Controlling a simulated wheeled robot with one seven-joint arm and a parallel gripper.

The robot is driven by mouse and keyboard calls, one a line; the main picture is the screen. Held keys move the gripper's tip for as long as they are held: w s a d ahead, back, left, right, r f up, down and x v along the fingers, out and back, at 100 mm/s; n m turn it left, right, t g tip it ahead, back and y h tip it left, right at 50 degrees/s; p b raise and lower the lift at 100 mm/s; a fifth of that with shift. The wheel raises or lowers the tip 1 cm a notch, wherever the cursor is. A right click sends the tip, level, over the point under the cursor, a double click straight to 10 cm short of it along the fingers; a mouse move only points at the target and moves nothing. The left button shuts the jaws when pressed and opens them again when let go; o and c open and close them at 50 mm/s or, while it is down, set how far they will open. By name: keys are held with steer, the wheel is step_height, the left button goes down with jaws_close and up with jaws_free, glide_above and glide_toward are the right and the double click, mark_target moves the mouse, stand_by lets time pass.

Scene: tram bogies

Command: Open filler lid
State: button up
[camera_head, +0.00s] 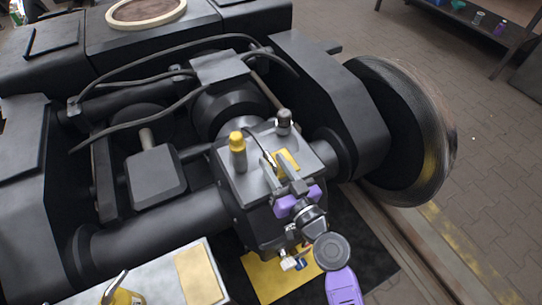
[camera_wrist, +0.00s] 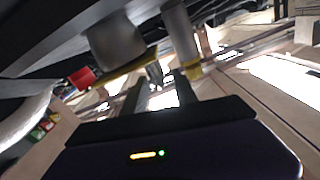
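A grey gearbox housing (camera_head: 255,185) carries a grey post with a yellow cap (camera_head: 238,152), a dark-topped post (camera_head: 283,120) and a small yellow plate (camera_head: 287,160). Which part is the filler lid I cannot tell for certain. My gripper (camera_head: 281,174), with a purple body, is over the housing top, right of the yellow-capped post and in front of the dark post. In the wrist view its two fingers (camera_wrist: 160,92) stand apart with no object clearly between them. The yellow-capped post (camera_wrist: 182,40) and a dark cylinder (camera_wrist: 115,45) appear beyond them, seemingly upside down.
A large wheel (camera_head: 405,130) stands on the right beside the dark bogie frame (camera_head: 325,95). Black hoses (camera_head: 150,110) cross behind the housing. A pale bench or tray (camera_head: 150,275) is at the bottom left. The paved floor at right looks open, with a shelf (camera_head: 480,25) behind.

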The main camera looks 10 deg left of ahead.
steer(key=shift+x, duration=1.15)
jaws_close()
steer(key=shift+s+a, duration=0.15)
stand_by(0.5)
